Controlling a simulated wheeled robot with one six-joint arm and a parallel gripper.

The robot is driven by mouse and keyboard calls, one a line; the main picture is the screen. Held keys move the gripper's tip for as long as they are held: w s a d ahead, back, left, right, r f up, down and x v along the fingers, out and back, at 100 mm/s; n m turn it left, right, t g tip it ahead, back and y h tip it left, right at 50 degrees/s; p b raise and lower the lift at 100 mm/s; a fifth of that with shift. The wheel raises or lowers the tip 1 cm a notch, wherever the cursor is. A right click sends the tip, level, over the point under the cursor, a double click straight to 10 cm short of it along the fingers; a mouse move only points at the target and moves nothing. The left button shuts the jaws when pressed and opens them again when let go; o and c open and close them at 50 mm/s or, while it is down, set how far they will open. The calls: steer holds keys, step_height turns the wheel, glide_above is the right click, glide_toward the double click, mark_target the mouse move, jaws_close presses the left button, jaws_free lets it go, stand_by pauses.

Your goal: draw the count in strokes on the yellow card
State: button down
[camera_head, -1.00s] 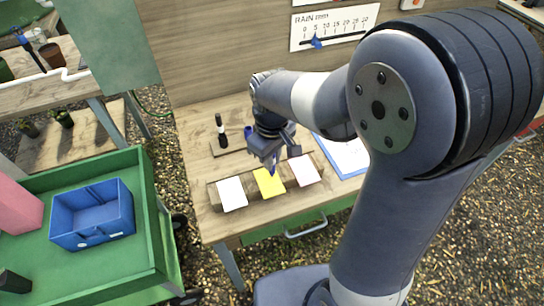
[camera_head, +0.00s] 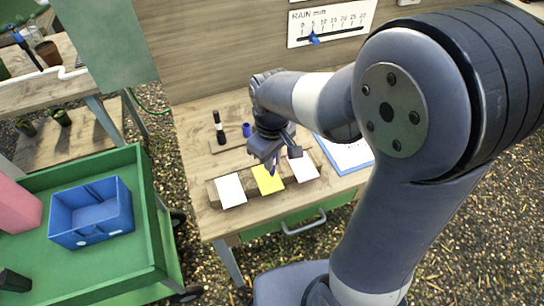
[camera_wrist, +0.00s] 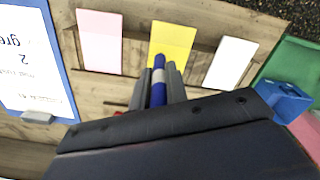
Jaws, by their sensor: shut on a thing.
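My gripper (camera_head: 271,162) is shut on a blue marker with a pale band, which shows in the wrist view (camera_wrist: 158,92). The marker points at the yellow card (camera_head: 267,181), and in the wrist view its tip overlaps the near edge of the yellow card (camera_wrist: 174,40). I cannot tell whether the tip touches. No stroke shows on the visible part of the card. A white card (camera_head: 230,190) lies to its left and a pink card (camera_head: 303,168) to its right, all on a wooden holder.
A black marker (camera_head: 219,128) stands upright behind the cards, with a small blue cap (camera_head: 247,130) beside it. A green cart (camera_head: 150,225) with a blue bin (camera_head: 92,213) stands left of the bench. A rain gauge board (camera_head: 331,22) hangs on the back wall.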

steer(key=shift+r, duration=0.15)
steer(key=shift+r+p, duration=1.25)
steer(key=shift+r, duration=0.15)
steer(key=shift+w+a+f, duration=0.95)
steer(key=shift+f, duration=0.1)
stand_by(0.3)
steer(key=shift+f+b, duration=0.3)
steer(key=shift+b, duration=0.05)
steer(key=shift+f, duration=0.2)
stand_by(0.4)
